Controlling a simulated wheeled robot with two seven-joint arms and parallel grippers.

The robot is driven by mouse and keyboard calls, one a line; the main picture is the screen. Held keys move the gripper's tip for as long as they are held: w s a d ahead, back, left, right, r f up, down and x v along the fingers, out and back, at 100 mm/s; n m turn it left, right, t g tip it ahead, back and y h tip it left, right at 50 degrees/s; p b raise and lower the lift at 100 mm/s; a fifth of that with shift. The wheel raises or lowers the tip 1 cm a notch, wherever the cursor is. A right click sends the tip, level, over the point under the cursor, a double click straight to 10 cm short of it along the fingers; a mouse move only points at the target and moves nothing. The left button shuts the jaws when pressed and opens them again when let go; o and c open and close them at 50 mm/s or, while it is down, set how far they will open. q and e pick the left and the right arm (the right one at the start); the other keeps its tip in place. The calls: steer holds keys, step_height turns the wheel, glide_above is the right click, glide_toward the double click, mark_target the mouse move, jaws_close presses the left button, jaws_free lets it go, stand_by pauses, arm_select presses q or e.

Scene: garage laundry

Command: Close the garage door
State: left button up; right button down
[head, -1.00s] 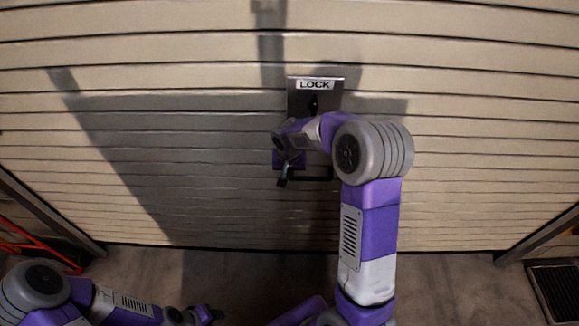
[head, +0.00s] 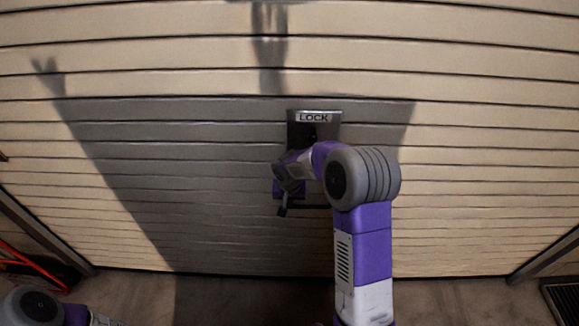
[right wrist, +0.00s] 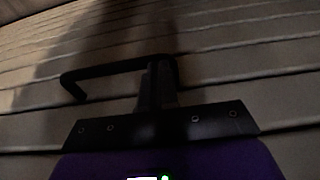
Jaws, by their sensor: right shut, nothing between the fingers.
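The garage door (head: 180,130) is a wide cream panel of horizontal slats that fills the head view, with its bottom edge close to the floor. A metal lock plate marked LOCK (head: 314,117) sits on it near the middle. A dark bar handle shows below the plate, mostly behind my right arm; in the right wrist view the handle (right wrist: 110,70) runs behind the fingers. My right gripper (head: 283,210) is shut and empty at the handle's left part; its fingers (right wrist: 158,85) overlap the bar, and I cannot tell whether they touch it. My left gripper is out of the head view.
Door frame rails (head: 45,235) stand at left and right (head: 545,253). Concrete floor (head: 235,297) lies below the door. A red object (head: 30,264) is at the lower left and a dark grate (head: 566,300) at the lower right.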

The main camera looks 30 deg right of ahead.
steer(key=shift+s+f, duration=0.25)
steer(key=shift+f, duration=0.1)
steer(key=r+p, duration=0.1)
steer(key=r, duration=0.1)
steer(key=w+r+p, duration=0.1)
steer(key=r+p, duration=0.1)
steer(key=r, duration=0.1)
steer(key=shift+d, duration=0.2)
steer(key=p+v, duration=0.4)
steer(key=v, duration=1.6)
steer(key=s+a+f+n+y, duration=0.1)
steer(key=a+f, duration=0.2)
steer(key=f, duration=0.4)
steer(key=s+a+f+n+g+y, duration=0.1)
steer(key=a+f, duration=0.2)
steer(key=f, duration=0.3)
steer(key=s+a+f+n+y, duration=0.1)
steer(key=a+f, duration=0.2)
steer(key=f, duration=0.4)
steer(key=s+a+f+y, duration=0.1)
steer(key=s+a+f, duration=0.3)
steer(key=s+f, duration=0.3)
steer(key=s+a+f+y, duration=0.1)
steer(key=s+a+f, duration=0.4)
steer(key=s+f, duration=0.3)
steer(key=shift+s+a+n, duration=0.25)
steer(key=shift+s+n, duration=0.05)
steer(key=shift+s, duration=0.5)
steer(key=shift+f, duration=0.1)
